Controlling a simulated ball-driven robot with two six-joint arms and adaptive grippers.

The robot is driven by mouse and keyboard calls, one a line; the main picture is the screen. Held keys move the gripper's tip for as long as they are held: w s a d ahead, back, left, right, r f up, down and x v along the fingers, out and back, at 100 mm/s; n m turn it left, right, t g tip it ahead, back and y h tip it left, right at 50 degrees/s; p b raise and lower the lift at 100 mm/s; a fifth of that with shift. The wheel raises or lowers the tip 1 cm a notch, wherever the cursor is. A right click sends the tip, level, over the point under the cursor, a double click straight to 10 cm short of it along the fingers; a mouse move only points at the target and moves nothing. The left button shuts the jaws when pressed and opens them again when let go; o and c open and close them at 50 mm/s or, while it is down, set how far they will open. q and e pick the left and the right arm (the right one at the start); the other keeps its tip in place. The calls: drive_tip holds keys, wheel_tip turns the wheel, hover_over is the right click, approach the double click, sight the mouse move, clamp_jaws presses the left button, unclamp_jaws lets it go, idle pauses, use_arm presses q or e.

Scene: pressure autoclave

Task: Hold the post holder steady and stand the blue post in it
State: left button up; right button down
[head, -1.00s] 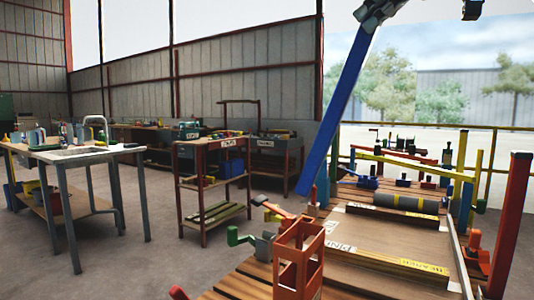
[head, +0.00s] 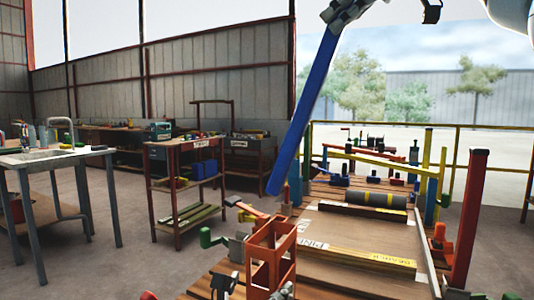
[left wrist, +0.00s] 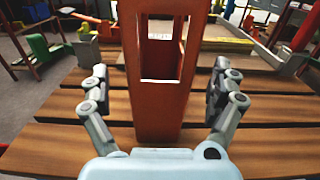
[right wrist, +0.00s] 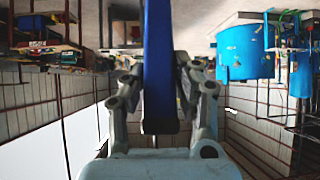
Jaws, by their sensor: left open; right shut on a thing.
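The post holder (head: 291,243), an orange-red upright open frame, stands on the slatted wooden bench top near the front. It also shows in the left wrist view (left wrist: 195,90), between the fingers. My left gripper (head: 253,287) is open around the holder, with a gap on each side in the wrist view (left wrist: 160,82). My right gripper (head: 335,14) is shut on the upper part of the long blue post (head: 303,110). The post hangs tilted, its lower end down-left, appearing just above the holder. The right wrist view shows the blue post (right wrist: 158,65) between the fingers (right wrist: 158,85).
A trolley (head: 180,185) and a table (head: 60,158) stand further left.

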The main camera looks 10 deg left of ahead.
use_arm(q)
drive_tip(key=x, duration=0.5)
drive_tip(key=c, duration=1.4)
